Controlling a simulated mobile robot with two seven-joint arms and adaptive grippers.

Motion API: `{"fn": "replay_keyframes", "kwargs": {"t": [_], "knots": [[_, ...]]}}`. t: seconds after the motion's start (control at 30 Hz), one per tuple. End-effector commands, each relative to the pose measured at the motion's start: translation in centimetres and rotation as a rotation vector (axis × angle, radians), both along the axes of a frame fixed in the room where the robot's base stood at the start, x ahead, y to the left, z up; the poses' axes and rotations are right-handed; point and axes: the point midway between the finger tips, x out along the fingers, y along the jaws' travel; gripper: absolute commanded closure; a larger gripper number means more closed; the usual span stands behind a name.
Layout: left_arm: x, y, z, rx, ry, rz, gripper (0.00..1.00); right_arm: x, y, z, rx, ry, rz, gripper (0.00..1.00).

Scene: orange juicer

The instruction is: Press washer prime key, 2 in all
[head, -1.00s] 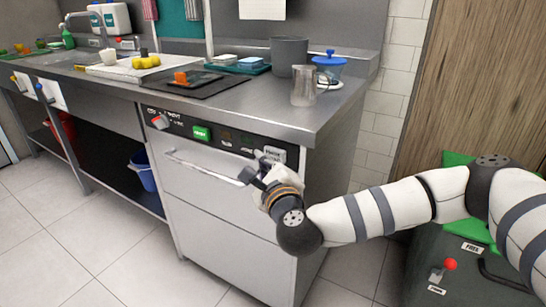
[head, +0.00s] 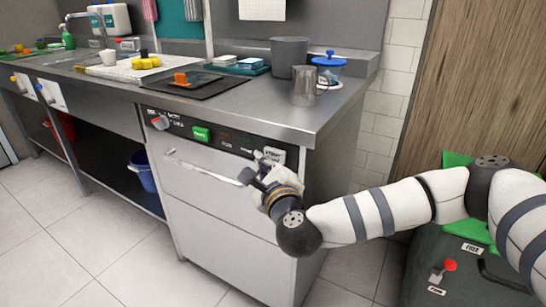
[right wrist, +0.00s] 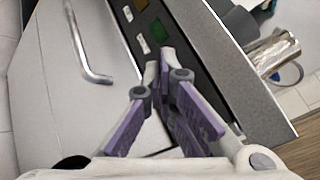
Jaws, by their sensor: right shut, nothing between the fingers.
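The washer (head: 215,195) is a pale steel unit under the counter, with a black control panel (head: 235,141) along its top. A white lettered key (head: 275,154) sits at the panel's right end; its text is too small to read surely. My right gripper (head: 261,160) is shut and empty, its tips up at the panel beside this key and partly covering it. I cannot tell whether they touch it. In the right wrist view the closed fingers (right wrist: 165,58) point at the panel, and the white key is hidden behind them. My left gripper is out of view.
A green key (head: 201,134) and a red-and-white knob (head: 160,122) lie left on the panel. The washer's bar handle (head: 200,168) sticks out below. The counter edge (head: 300,128) overhangs the panel. A metal jug (head: 303,88) stands on top. Floor in front is clear.

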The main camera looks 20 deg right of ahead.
Motion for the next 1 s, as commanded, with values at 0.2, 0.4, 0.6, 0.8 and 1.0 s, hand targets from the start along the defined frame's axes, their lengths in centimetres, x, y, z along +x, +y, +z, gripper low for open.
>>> {"fn": "replay_keyframes", "kwargs": {"t": [0.2, 0.4, 0.6, 0.8, 1.0], "knots": [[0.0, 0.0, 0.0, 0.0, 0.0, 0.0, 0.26, 0.01, -0.02, 0.0, 0.0, 0.0, 0.0, 1.0], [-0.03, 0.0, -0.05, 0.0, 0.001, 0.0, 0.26, 0.36, -0.49, -0.03, -0.001, 0.001, -0.001, 1.0], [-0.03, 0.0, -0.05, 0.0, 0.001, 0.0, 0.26, 0.52, -0.68, -0.03, 0.0, 0.001, 0.001, 1.0], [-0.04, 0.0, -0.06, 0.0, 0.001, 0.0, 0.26, 0.54, -0.7, -0.01, 0.0, 0.0, 0.0, 1.0], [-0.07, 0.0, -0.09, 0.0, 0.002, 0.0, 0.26, 0.67, -0.88, -0.01, 0.0, -0.001, -0.001, 1.0]]}}
